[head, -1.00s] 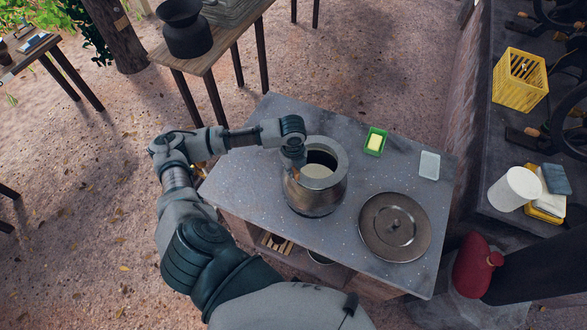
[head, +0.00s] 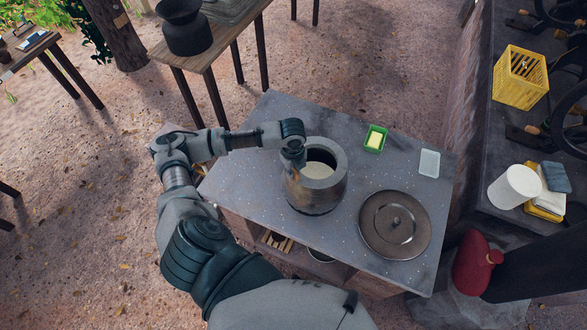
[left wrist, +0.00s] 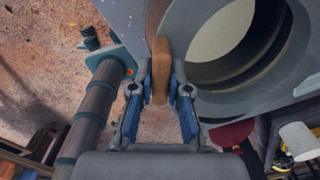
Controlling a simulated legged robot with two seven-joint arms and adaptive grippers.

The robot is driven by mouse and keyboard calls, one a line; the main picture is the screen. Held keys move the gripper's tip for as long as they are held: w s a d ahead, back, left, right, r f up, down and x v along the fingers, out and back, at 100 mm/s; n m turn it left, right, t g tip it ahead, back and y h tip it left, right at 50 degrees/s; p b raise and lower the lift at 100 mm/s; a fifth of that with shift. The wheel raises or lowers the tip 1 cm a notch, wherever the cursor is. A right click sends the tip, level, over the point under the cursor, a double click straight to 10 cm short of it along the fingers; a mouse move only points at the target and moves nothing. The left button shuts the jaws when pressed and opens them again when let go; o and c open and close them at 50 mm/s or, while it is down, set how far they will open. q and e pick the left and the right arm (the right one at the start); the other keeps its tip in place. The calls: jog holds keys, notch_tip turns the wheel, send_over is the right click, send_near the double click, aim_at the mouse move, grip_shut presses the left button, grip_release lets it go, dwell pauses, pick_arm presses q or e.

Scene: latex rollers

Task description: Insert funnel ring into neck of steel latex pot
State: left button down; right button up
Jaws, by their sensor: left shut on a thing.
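The steel latex pot (head: 318,199) stands upright on the grey table, with pale liquid inside. A wide grey ring (head: 341,171) surrounds its mouth; I cannot tell where ring and pot rim part. My left gripper (head: 296,163) is at the left side of the mouth. In the left wrist view my left gripper (left wrist: 160,88) is shut on a tan, handle-like piece (left wrist: 160,60). This piece lies against the edge of the grey ring (left wrist: 220,108); the joint is not clear. The ring's seating is partly hidden by the gripper. My right gripper is not in view.
A round steel lid (head: 394,224) lies right of the pot. A green tray with a yellow block (head: 375,139) and a clear dish (head: 429,163) are behind it. The grey table (head: 250,185) is clear left of the pot. A red jug (head: 475,262) stands beyond its right edge.

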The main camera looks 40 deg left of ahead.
pick_arm(q)
jog(key=shift+f, duration=0.3)
jog(key=c, duration=1.1)
grip_release()
jog(key=shift+o, duration=0.2)
jog(key=shift+r, duration=0.1)
notch_tip(320, 180, up, 12)
jog(key=shift+f, duration=0.2)
